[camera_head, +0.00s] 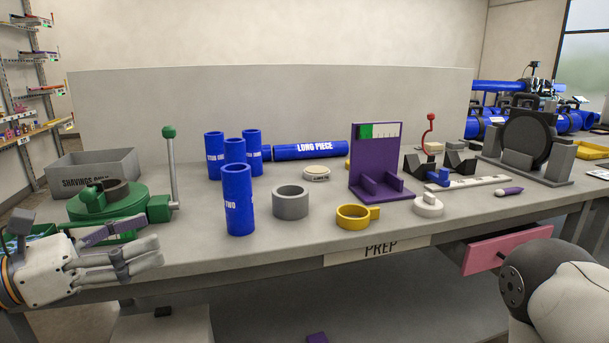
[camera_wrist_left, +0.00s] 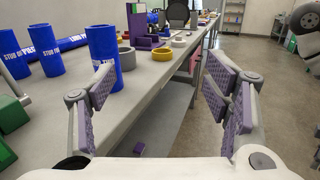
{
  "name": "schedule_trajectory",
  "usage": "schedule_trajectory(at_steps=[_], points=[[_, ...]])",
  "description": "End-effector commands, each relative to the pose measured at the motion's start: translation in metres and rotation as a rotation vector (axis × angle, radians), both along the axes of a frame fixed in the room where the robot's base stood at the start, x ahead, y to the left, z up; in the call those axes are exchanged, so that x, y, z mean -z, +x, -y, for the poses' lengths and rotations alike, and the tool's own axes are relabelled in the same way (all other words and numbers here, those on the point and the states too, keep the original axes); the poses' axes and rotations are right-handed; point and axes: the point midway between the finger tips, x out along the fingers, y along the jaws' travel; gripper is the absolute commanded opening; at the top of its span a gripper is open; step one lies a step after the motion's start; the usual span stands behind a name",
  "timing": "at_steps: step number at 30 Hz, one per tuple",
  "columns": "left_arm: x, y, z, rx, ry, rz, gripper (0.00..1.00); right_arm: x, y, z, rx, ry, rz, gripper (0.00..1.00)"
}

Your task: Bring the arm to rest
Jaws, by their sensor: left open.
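My left gripper (camera_head: 135,250) is at the left front of the workbench (camera_head: 300,240), near the table's front edge and in front of the green clamp device (camera_head: 110,205). In the left wrist view my left gripper (camera_wrist_left: 168,105) has its two fingers spread wide with purple pads, and nothing is between them. My right arm shows at the lower right as a dark and white joint; its gripper is out of the picture.
Several blue pipe stubs (camera_head: 238,200) stand on the bench beside a grey ring (camera_head: 290,202) and a yellow ring (camera_head: 353,216). A purple stand (camera_head: 376,160) is behind. A pink drawer (camera_head: 505,248) sticks out at right. The floor (camera_wrist_left: 245,110) beside the bench is clear.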

Motion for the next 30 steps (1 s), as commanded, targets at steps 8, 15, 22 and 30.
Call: schedule_trajectory(at_steps=[8,15,22,30], points=[[0.186,-0.061,0.080,0.272,0.650,-0.134,0.71,0.000,0.001,0.000,0.000,0.000,0.003,0.40],[0.347,-0.223,0.068,0.919,1.349,0.045,0.71,0.000,0.000,0.000,0.000,0.000,0.000,0.40],[0.385,-0.331,0.024,1.595,1.610,0.592,0.71,0.000,0.001,0.000,0.000,0.000,0.001,0.40],[0.386,-0.342,0.019,1.704,1.616,0.738,0.71,0.000,0.001,0.000,0.000,0.000,0.001,0.40]])
